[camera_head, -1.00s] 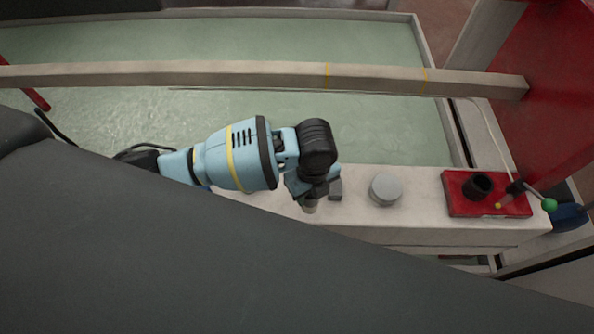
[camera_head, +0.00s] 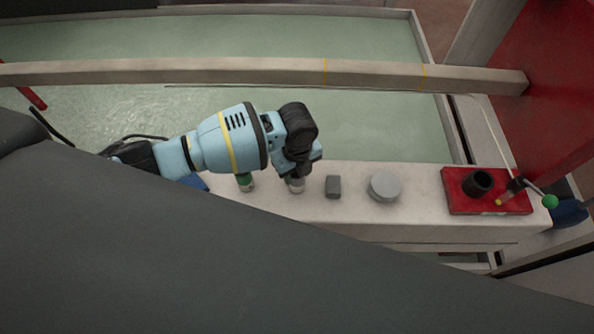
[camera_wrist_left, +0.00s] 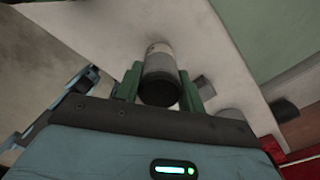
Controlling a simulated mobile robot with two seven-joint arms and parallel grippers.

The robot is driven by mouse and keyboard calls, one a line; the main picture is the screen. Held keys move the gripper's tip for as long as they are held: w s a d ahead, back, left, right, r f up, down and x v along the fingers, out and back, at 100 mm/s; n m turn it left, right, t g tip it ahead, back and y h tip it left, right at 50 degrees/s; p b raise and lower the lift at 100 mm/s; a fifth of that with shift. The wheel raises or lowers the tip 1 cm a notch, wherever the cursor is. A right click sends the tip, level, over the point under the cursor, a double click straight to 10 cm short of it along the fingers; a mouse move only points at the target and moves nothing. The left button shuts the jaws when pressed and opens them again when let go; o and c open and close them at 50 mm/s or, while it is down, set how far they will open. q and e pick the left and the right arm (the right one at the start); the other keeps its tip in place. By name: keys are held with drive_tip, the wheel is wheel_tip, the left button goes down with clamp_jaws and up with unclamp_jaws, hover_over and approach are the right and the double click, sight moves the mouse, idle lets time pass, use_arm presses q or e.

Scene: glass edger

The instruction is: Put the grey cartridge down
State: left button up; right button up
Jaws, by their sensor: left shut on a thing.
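The grey cartridge (camera_wrist_left: 160,72) is a short cylinder with a dark end and a pale far end. In the left wrist view it sits between the green fingers of my left gripper (camera_wrist_left: 161,88), which is shut on it. In the head view the cartridge (camera_head: 295,186) shows just below my left gripper (camera_head: 297,172), over the pale ledge (camera_head: 420,215). Whether its lower end touches the ledge I cannot tell. My right gripper is not in view.
A green-topped cylinder (camera_head: 245,182) stands left of the gripper. To the right are a small dark grey block (camera_head: 333,187), a round grey disc (camera_head: 385,187) and a red base (camera_head: 457,203) with a black cup (camera_head: 477,183). A long beam (camera_head: 250,73) crosses behind.

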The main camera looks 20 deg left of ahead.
use_arm(q)
drive_tip(key=shift+f, duration=0.1)
drive_tip(key=o, duration=1)
drive_tip(key=shift+c, duration=0.2)
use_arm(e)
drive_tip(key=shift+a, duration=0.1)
use_arm(q)
wheel_tip(320, 180, up, 11)
drive_tip(key=shift+f+p, duration=0.2)
drive_tip(key=shift+p, duration=0.5)
drive_tip(key=shift+r, duration=0.85)
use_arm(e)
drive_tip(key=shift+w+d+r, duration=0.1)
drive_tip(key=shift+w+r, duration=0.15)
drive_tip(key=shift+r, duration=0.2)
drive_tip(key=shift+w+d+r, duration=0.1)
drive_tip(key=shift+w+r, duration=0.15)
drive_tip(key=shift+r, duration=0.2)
